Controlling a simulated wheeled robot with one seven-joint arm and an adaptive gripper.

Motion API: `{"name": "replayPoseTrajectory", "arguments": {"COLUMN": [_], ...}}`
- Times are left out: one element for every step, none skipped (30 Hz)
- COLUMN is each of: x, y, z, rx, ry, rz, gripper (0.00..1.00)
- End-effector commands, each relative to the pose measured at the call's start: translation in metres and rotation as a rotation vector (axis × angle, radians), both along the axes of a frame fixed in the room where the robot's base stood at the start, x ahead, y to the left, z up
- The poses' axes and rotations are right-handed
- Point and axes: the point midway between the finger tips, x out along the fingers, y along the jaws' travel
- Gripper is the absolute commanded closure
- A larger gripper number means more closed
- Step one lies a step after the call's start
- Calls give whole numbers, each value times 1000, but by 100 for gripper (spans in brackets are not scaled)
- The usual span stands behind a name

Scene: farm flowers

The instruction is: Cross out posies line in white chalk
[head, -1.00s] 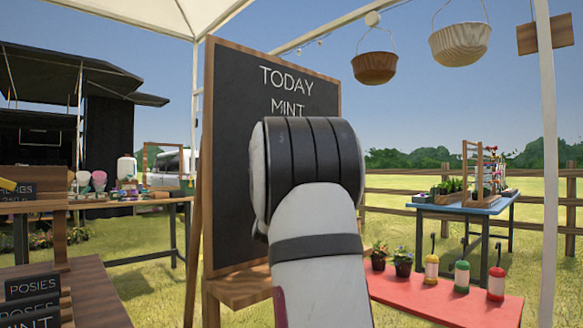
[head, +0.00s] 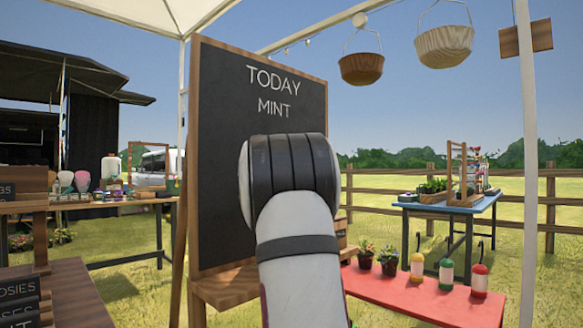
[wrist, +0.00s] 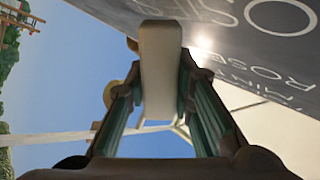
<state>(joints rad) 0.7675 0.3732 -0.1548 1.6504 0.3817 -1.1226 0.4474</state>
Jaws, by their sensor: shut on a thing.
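The blackboard (head: 212,140) stands upright in a wooden frame, with TODAY and MINT lettered in white at its top. My arm covers its middle in the head view, so no posies line shows there. In the wrist view the board (wrist: 220,35) fills the upper right, with tilted lettering including MINT and ROSE, partly cut off. My gripper (wrist: 160,88) is shut on a pale, blocky stick of white chalk (wrist: 160,50), one finger on each side. The chalk's far end reaches close to the board's edge in that view; I cannot tell whether it touches.
A red table (head: 425,300) with potted flowers and bottles stands right of the board. A blue table (head: 455,205) stands farther back. Baskets hang above, one of them brown (head: 361,68). A white post (head: 527,160) stands at the right. Small dark signs (head: 18,290) sit lower left.

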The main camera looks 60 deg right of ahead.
Motion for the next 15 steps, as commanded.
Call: {"name": "replayPoseTrajectory", "arguments": {"x": [0, -1, -1, -2, -2, -2, -2, -2, -3, -3, -3, -4, -5, -6, -7], "y": [-4, -6, -9, -10, -11, -12, -13, -13, -14, -16, -17, -19, -22, -24, -27], "z": [0, 0, 0, 0, 0, 0, 0, 0, 0, 0, 0, 0, -1, -1, -1], "rx": [0, 0, 0, 0, 0, 0, 0, 0, 0, 0, 1, 1, 0, 1, 1], "ry": [2, 2, 2, 2, 2, 1, 1, 1, 1, 1, 1, 1, 1, 2, 2], "rz": [1, 1, 1, 1, 1, 1, 1, 1, 1, 1, 1, 1, 0, -1, -1], "gripper": [100, 100, 100, 100, 100, 100, 100, 100, 100, 100, 100, 100, 100, 100, 100]}}
